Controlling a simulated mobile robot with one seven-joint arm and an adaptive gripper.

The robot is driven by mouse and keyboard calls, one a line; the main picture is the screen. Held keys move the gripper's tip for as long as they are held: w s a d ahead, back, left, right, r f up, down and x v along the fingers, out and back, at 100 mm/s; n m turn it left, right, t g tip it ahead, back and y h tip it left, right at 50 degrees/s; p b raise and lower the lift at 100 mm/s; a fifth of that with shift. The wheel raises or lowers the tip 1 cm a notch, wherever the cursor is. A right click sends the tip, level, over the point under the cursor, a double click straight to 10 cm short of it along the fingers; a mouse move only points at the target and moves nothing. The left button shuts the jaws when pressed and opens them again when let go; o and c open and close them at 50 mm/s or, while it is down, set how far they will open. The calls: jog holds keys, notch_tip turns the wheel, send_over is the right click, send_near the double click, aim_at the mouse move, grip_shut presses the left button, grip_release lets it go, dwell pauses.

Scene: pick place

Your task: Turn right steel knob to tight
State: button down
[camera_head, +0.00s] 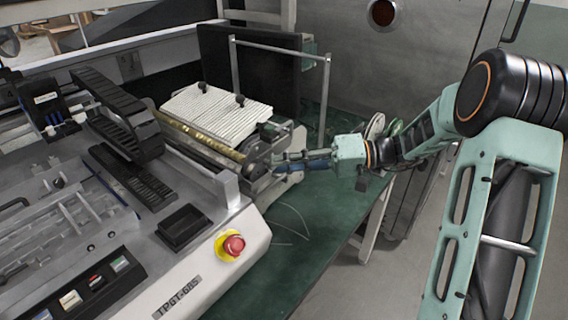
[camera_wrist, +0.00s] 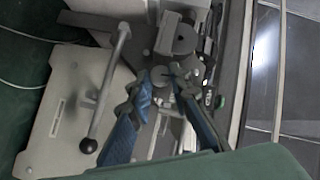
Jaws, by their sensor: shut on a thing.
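The machine's end assembly (camera_head: 262,150) is at the middle of the head view, at the right end of a ribbed white plate. My gripper (camera_head: 280,165) reaches it from the right. In the wrist view my gripper's (camera_wrist: 162,84) blue fingers close on a small grey steel knob (camera_wrist: 160,73), mostly covered by the fingertips. In the head view the knob is hidden or too small to make out. A larger grey round part (camera_wrist: 181,40) is just beyond the fingertips. I cannot tell how tight the knob is.
A metal lever (camera_wrist: 107,85) with a black ball end (camera_wrist: 88,146) is left of the fingers over a pale panel (camera_wrist: 62,120). A red emergency button (camera_head: 233,245) is on the machine's front. The green table (camera_head: 300,235) is mostly bare, with thin wires lying on it.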

jog(key=m+y, duration=0.2)
jog(key=m, duration=0.1)
jog(key=f+m+t+y, duration=0.1)
jog(key=m+y, duration=0.1)
jog(key=m, duration=0.1)
jog(key=m+t+y, duration=0.1)
jog(key=m+y, duration=0.1)
jog(key=m, duration=0.1)
jog(key=shift+s+a+f+m+p, duration=0.1)
jog(key=shift+s+f+m+p, duration=0.1)
jog(key=shift+m+p, duration=0.15)
jog(key=shift+m+t, duration=0.25)
jog(key=shift+t, duration=0.15)
jog(key=c, duration=1.8)
grip_release()
jog(key=shift+o, duration=0.2)
jog(key=v, duration=1.2)
